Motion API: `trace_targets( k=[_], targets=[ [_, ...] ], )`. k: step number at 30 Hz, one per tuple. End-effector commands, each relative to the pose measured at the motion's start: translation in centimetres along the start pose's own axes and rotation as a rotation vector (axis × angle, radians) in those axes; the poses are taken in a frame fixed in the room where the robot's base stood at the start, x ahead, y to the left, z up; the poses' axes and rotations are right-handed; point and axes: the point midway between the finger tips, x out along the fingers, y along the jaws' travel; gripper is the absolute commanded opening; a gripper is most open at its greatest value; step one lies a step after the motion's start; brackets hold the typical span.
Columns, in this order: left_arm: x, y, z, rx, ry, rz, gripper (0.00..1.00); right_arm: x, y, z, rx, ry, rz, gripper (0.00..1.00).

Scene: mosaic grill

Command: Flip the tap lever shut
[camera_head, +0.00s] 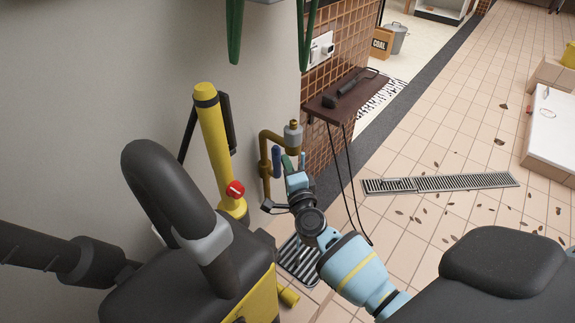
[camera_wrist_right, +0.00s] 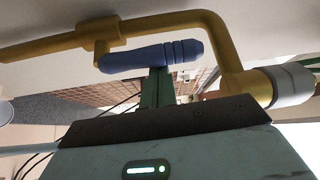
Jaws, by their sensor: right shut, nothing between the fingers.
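The brass tap pipe (camera_head: 265,165) stands by the grey wall, with a grey spout end (camera_head: 293,133) at its upper right. Its blue lever (camera_head: 277,160) lies close beside the pipe. In the right wrist view the blue lever (camera_wrist_right: 155,57) runs roughly along the brass pipe (camera_wrist_right: 180,20). My right gripper (camera_head: 290,162) is shut and empty, just right of the lever. In the wrist view its green fingers (camera_wrist_right: 157,88) reach up to the lever's middle; I cannot tell whether they touch it. My left gripper is not in view.
A yellow and black machine (camera_head: 215,150) with a red knob stands left of the tap. A dark wooden shelf (camera_head: 320,108) with hanging cords is to the right. A floor grate (camera_head: 440,183) crosses the tiled floor, which is mostly open.

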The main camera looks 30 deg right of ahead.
Motion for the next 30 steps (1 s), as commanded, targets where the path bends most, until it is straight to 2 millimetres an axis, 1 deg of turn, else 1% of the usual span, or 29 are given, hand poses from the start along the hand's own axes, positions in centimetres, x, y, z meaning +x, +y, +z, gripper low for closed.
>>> trace_targets(
  k=[8,13,21,30],
  targets=[
    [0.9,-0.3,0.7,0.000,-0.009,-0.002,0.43,-0.3,0.2,0.6,-0.061,-0.004,-0.041,0.00],
    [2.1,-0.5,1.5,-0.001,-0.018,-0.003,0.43,-0.7,0.4,1.1,-0.145,-0.004,-0.097,0.00],
    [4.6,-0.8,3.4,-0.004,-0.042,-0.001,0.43,-1.6,0.8,2.4,-0.352,-0.005,-0.237,0.00],
    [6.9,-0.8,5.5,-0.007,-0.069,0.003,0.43,-2.5,1.4,3.8,-0.588,-0.005,-0.399,0.00]
  ],
)
